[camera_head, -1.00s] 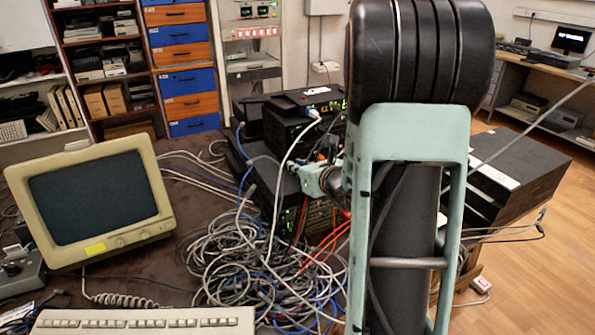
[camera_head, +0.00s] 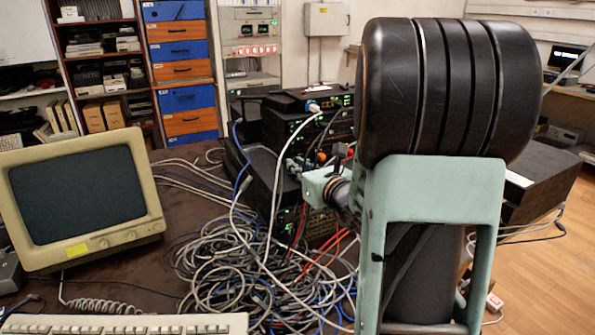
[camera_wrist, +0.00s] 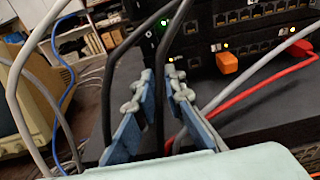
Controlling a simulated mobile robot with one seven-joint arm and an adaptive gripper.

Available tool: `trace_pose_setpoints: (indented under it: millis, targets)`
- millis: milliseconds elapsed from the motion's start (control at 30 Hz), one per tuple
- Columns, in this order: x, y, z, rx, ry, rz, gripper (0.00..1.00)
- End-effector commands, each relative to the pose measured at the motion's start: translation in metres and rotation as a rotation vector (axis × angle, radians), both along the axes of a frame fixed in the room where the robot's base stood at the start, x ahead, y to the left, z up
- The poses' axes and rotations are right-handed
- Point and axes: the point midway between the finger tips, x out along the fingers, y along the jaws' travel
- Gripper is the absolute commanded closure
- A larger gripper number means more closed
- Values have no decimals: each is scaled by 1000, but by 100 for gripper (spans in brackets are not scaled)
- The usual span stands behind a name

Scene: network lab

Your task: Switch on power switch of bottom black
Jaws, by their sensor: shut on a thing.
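Black network devices stand stacked on the table, with an upper unit (camera_head: 312,98) and a lower unit (camera_head: 322,222) partly behind my arm and cables. In the wrist view, the black device fronts (camera_wrist: 240,62) show rows of ports, small lit lamps and an orange plug (camera_wrist: 228,63). I cannot make out a power switch. My gripper (camera_wrist: 160,85) is close in front of the devices, with its blue-grey fingers on either side of a black cable (camera_wrist: 160,115), shut on it. In the head view my gripper (camera_head: 296,166) is small and partly lost among cables.
A large tangle of grey, blue and red cables (camera_head: 235,265) fills the table in front of the devices. A beige monitor (camera_head: 80,200) and keyboard (camera_head: 125,324) are on the left. A red cable (camera_wrist: 255,88) crosses near my fingers. A black box (camera_head: 535,185) stands at right.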

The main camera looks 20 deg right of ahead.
Motion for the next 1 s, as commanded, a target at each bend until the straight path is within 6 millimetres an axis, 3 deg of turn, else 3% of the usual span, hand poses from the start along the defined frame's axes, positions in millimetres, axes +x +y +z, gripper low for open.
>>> trace_pose_setpoints:
  millis: [200, 233, 300, 633, 767, 1000]
  targets:
    - [0, 0, 1, 0, -1, 0, 100]
    - [0, 0, 1, 0, -1, 0, 88]
    - [0, 0, 1, 0, -1, 0, 83]
    - [-4, -1, 1, 0, 0, -1, 83]
    - [-19, -1, 4, 0, 0, -2, 83]
    - [-68, -4, 10, 0, -1, -4, 83]
